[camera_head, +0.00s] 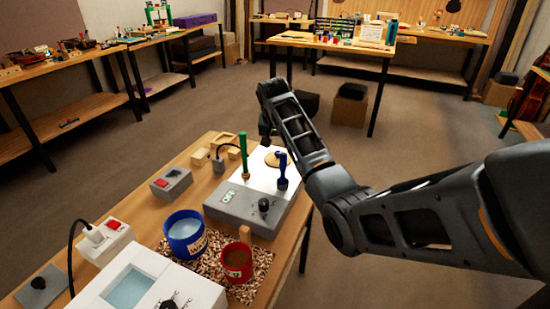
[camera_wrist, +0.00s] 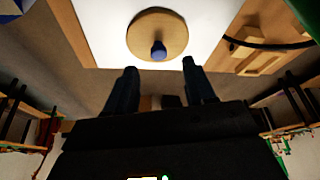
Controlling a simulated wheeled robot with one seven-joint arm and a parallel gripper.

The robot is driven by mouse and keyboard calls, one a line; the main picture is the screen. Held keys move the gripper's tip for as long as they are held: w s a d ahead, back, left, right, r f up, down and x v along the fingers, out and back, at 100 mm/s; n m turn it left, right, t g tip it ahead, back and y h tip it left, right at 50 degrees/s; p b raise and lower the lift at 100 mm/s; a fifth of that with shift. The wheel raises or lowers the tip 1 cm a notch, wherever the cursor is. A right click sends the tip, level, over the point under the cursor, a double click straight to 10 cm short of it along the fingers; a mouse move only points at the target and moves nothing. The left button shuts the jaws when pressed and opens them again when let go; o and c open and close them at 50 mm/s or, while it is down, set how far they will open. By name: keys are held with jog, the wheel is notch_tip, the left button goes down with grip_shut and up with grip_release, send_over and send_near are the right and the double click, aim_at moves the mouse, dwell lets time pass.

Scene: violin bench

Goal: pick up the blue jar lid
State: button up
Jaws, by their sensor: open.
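A round tan lid with a blue knob (camera_wrist: 158,20) lies flat on a white plate (camera_wrist: 100,20) in the wrist view. In the head view the tan lid (camera_head: 272,159) is on the white top of a grey device (camera_head: 240,207), partly behind a blue-handled tool. The open blue jar (camera_head: 186,238) stands on the bench with pale blue contents. My gripper (camera_wrist: 160,72) is open and empty, its two fingers apart, with the knob ahead between their directions. In the head view my gripper (camera_head: 265,132) is above the far side of the device, largely hidden by my arm.
A green-handled tool (camera_head: 243,155) and a blue-handled tool (camera_head: 283,172) stand upright on the device, near the lid. A red jar (camera_head: 237,263) stands beside the blue jar. Other benches stand farther back.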

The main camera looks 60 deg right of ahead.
aim_at(278, 152)
jog(key=shift+p+x, duration=0.4)
jog(key=shift+x, duration=2.35)
jog(key=shift+d, duration=0.15)
jog(key=shift+c, duration=0.2)
jog(key=shift+r, duration=0.1)
grip_shut()
